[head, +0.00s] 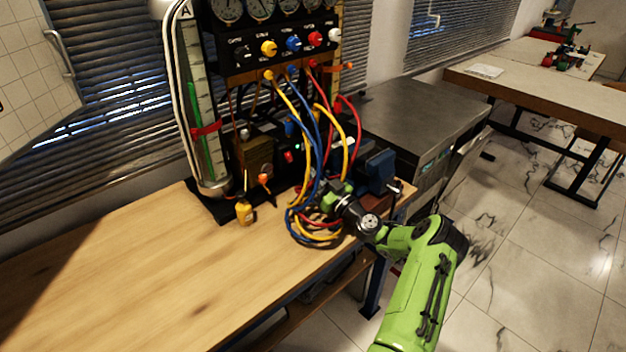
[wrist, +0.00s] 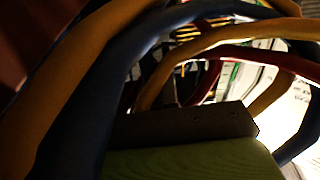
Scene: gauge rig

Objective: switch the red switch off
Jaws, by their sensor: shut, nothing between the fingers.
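A small red switch (head: 288,157) shows low on the black gauge rig (head: 265,55) in the head view, beside a small green light. Its on or off position is too small to tell. My gripper (head: 325,195) is low in front of the rig, among the hanging hoses and to the lower right of the switch. Its fingers are shut and partly hidden by the hoses. In the wrist view, a dark finger part (wrist: 190,122) and green casing (wrist: 200,160) fill the bottom. The red switch cannot be made out there.
Yellow, blue and red hoses (head: 318,130) hang in front of the rig and coil on the wooden table (head: 120,270). They cross close before the wrist camera (wrist: 85,100). A blue vise (head: 380,168) stands right of my gripper. A small yellow bottle (head: 244,212) stands left. The left table is clear.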

